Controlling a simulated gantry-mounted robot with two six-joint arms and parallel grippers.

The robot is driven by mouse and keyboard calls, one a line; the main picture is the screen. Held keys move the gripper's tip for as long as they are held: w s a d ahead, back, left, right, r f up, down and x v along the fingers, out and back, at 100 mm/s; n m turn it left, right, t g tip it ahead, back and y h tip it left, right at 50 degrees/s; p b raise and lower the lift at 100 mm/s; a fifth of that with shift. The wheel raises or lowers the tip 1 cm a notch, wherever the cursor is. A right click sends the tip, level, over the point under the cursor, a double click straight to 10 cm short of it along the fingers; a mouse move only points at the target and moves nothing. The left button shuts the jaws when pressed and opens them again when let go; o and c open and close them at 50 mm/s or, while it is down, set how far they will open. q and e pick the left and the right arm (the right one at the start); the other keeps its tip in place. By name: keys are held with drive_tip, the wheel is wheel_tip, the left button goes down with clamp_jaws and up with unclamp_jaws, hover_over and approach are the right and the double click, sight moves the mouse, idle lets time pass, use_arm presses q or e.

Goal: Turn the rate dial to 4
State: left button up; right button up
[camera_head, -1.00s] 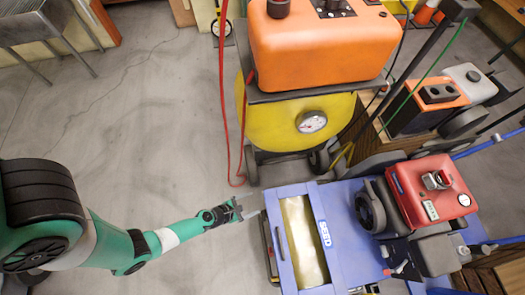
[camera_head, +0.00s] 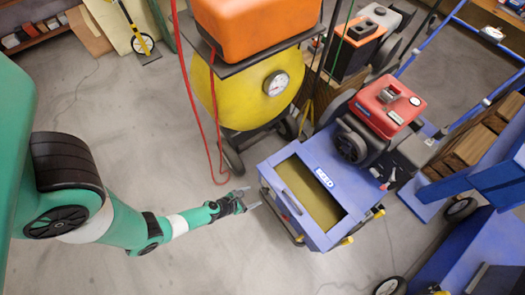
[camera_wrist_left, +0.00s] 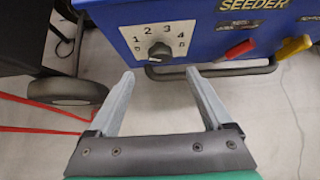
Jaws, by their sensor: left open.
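The rate dial (camera_wrist_left: 160,52) is a small dark round knob on the blue front panel of the seeder, in the left wrist view. Printed numbers, 1 to 4 among them, arc around it; I cannot tell exactly which one its pointer faces. The blue seeder (camera_head: 330,225) stands right of my left gripper in the head view, where the dial does not show. My left gripper (camera_head: 248,198) is open and empty, just off the seeder's near left side. In the wrist view its fingertips (camera_wrist_left: 160,74) are spread below the dial, apart from it. My right gripper is out of view.
A dark bar (camera_wrist_left: 215,71) runs along the panel's lower edge, with red (camera_wrist_left: 238,49) and yellow (camera_wrist_left: 292,46) levers to the right. A yellow machine with an orange tank (camera_head: 250,28) stands behind, with a red hose (camera_head: 190,100) hanging down. The floor at left is clear.

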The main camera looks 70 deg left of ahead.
sight(264, 193)
use_arm(q)
drive_tip(key=b+x, duration=0.4)
drive_tip(key=x, duration=0.4)
drive_tip(key=shift+w+f+b, duration=0.15)
drive_tip(key=shift+f+b, duration=0.05)
drive_tip(key=shift+b, duration=0.1)
clamp_jaws()
drive_tip(key=shift+d+f+m+y, duration=0.1)
drive_tip(key=shift+d+m+y, duration=0.1)
drive_tip(key=shift+m+y, duration=0.2)
drive_tip(key=shift+w+m+g+y+b, duration=0.1)
drive_tip(key=shift+m+g+y+b, duration=0.2)
drive_tip(key=shift+y, duration=0.1)
drive_tip(key=m+y, duration=0.1)
drive_tip(key=y, duration=0.1)
drive_tip(key=shift+g+y, duration=0.3)
unclamp_jaws()
